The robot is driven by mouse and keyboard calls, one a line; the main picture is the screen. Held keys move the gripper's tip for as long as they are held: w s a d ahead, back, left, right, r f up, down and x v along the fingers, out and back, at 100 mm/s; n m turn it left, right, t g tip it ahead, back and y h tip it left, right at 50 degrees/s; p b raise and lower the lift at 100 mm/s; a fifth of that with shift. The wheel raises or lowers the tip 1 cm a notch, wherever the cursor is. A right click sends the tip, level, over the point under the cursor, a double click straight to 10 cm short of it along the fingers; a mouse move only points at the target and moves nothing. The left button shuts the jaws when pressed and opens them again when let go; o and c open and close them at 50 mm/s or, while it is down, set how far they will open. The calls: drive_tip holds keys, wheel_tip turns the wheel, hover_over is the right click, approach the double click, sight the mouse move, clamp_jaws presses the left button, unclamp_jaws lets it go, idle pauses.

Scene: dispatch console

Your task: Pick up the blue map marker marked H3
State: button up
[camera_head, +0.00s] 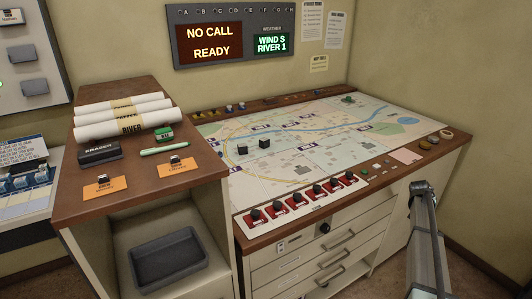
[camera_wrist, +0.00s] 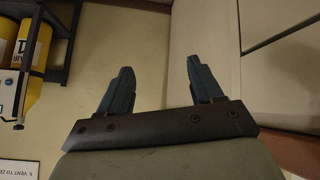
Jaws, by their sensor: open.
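Two small bluish pieces, possibly blue map markers (camera_head: 228,107), stand on the wooden back ledge at the left of the map in the head view. Their lettering is too small to read, so I cannot tell which is H3. My gripper (camera_wrist: 158,75) is open in the wrist view, with nothing between its two dark fingers. In the head view my arm is at the lower right, in front of the console and well away from these pieces. The wrist view shows no map or marker.
The map table (camera_head: 458,151) has two dark blocks (camera_head: 265,143) on it and a row of red switches (camera_head: 301,207) along its front. A higher cabinet at left holds rolled maps (camera_head: 122,115) and an eraser (camera_head: 99,151). Yellow cylinders (camera_wrist: 36,45) stand in a rack in the wrist view.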

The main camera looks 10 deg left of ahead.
drive_tip(key=w+r+t, duration=0.2)
drive_tip(key=w+r, duration=0.7)
drive_tip(key=r, duration=0.4)
drive_tip(key=shift+n+y, duration=0.5)
drive_tip(key=shift+n, duration=0.2)
drive_tip(key=w+a, duration=0.1)
drive_tip(key=a, duration=0.2)
drive_tip(key=w+a+r, duration=0.1)
drive_tip(key=a, duration=0.7)
drive_tip(key=shift+w+a+r, duration=0.2)
drive_tip(key=shift+w+r, duration=0.15)
drive_tip(key=shift+w, duration=0.05)
drive_tip(key=a, duration=0.5)
drive_tip(key=w+a+r+n+y, duration=0.1)
drive_tip(key=a, duration=0.5)
drive_tip(key=w+a+n+y, duration=0.1)
drive_tip(key=a, duration=0.5)
drive_tip(key=shift+w+r, duration=0.1)
drive_tip(key=shift+r, duration=0.25)
drive_tip(key=a+r+n+y, duration=0.2)
drive_tip(key=a+n, duration=0.1)
drive_tip(key=a, duration=1.5)
drive_tip(key=n+g+y, duration=0.4)
drive_tip(key=n+y, duration=0.1)
drive_tip(key=n, duration=0.2)
approach(216, 149)
drive_tip(key=shift+x, duration=4.3)
